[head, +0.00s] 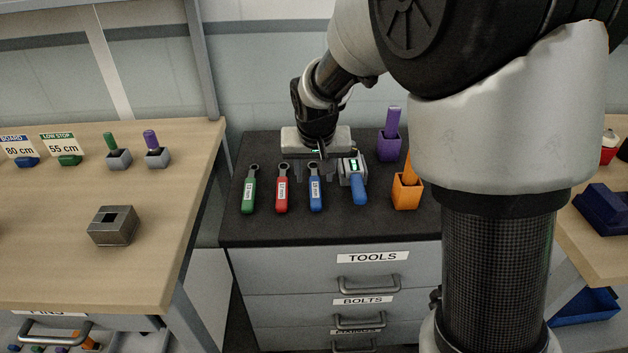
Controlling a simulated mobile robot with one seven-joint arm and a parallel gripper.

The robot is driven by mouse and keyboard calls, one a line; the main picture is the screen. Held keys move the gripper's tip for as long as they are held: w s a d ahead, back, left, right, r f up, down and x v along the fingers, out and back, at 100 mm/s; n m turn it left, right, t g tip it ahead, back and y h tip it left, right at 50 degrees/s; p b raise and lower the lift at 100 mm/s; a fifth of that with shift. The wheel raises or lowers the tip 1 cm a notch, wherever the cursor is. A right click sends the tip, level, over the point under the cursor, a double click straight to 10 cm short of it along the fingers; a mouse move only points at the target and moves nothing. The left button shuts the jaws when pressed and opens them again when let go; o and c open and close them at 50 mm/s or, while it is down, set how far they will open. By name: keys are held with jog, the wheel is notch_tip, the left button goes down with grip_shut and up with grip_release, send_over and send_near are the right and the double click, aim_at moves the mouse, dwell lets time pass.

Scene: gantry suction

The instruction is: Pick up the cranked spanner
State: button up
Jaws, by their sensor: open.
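Three ring-headed spanners lie side by side on the black worktop: a green one (250,188), a red one (282,188) and a blue one (316,188). Each has a white label too small to read. To their right lies a blue-handled tool (358,186) with a grey head and a small lit green display. I cannot tell which of these is the cranked spanner. My gripper (322,152) reaches down behind the row, near the heads of the blue spanner and the blue-handled tool. It is open and holds nothing that I can see; its fingers are small and partly hidden.
A purple holder (390,146) and an orange holder (407,190) with upright pieces stand right of the tools. My arm covers the right of the worktop. A wooden bench (60,220) at left carries a grey block (113,226). The worktop's front strip is clear.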

aim_at(315, 185)
jog(key=b+x, duration=0.1)
jog(key=x, duration=0.3)
jog(key=shift+d+f+b, duration=0.15)
jog(key=shift+f+b, duration=0.15)
jog(key=shift+f, duration=0.05)
jog(key=shift+w+f, duration=0.25)
jog(key=shift+f, duration=0.1)
jog(key=shift+r, duration=0.1)
grip_shut()
